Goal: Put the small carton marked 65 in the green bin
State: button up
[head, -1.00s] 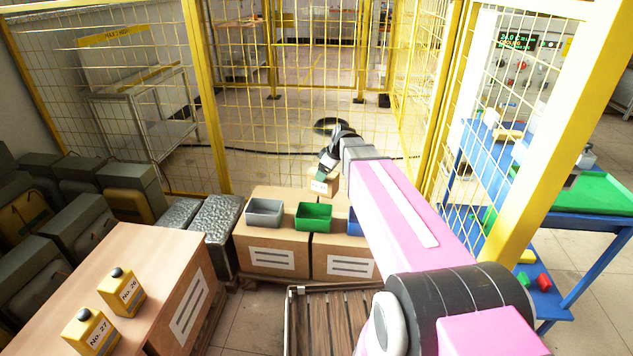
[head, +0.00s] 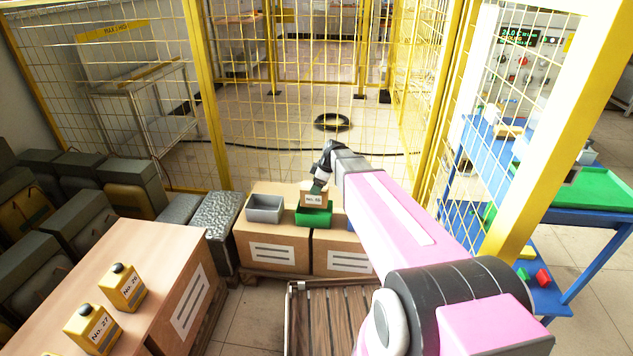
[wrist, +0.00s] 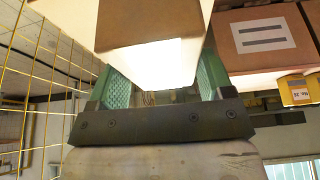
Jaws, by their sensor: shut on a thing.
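The small carton (head: 313,198) is brown with a white label that seems to read No. 65. My gripper (head: 319,187) is shut on it; in the wrist view the carton (wrist: 150,30) sits between the two green fingers (wrist: 160,85). In the head view the carton is over the green bin (head: 314,217) and covers part of its opening. I cannot tell whether the carton's bottom is inside the bin or just above it. The green bin stands on a large cardboard box.
A grey bin (head: 265,208) stands left of the green bin, and a blue bin (head: 349,224) is mostly hidden behind my arm. Yellow mesh fencing (head: 300,120) rises behind. Yellow containers (head: 122,288) stand on a box at the left. A wooden pallet (head: 330,318) lies in front.

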jog(key=shift+f, duration=2.4)
jog(key=o, duration=1.5)
jog(key=shift+c, duration=0.2)
jog(key=v, duration=1)
jog(key=shift+s+d+r, duration=0.1)
jog(key=shift+r, duration=0.3)
